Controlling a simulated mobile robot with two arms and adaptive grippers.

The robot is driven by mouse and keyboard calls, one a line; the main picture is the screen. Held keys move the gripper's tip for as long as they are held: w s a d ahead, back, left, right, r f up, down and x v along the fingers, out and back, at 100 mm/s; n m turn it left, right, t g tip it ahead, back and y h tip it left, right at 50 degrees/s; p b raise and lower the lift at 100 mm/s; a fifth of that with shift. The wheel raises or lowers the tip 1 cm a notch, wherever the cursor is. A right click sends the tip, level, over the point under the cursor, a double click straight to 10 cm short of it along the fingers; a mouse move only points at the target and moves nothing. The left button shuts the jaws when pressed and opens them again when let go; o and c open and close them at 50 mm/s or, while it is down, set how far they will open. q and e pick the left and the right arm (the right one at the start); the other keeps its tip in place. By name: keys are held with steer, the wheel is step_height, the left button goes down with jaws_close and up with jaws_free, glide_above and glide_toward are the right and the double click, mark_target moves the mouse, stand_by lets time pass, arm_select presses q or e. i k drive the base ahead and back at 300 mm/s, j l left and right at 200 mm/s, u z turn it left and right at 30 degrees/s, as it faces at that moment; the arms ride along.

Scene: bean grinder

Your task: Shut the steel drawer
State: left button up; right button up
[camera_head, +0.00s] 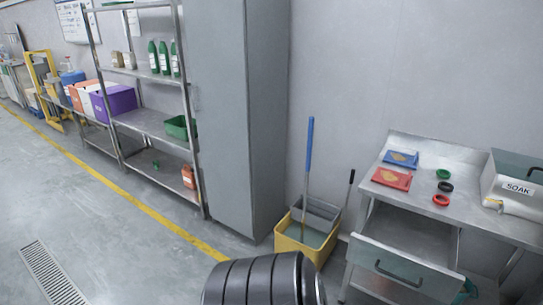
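The steel drawer (397,272) sits under the steel table (423,201) at the right. It is pulled out toward me, and its empty-looking inside shows behind the front panel. A dark bar handle (398,276) runs across the front panel. Neither of my grippers shows in this view. A dark ribbed cylinder at the bottom middle seems to be part of my own body.
On the table are blue (401,159) and orange-red packets (391,178), several small rings (445,187) and a SOAK tub (515,183). A yellow mop bucket (299,246) stands left of the drawer, beside a grey cabinet (243,120). Open floor (110,225) lies at left.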

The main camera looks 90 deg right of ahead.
mark_target(417, 252)
steer(key=z, duration=2.75)
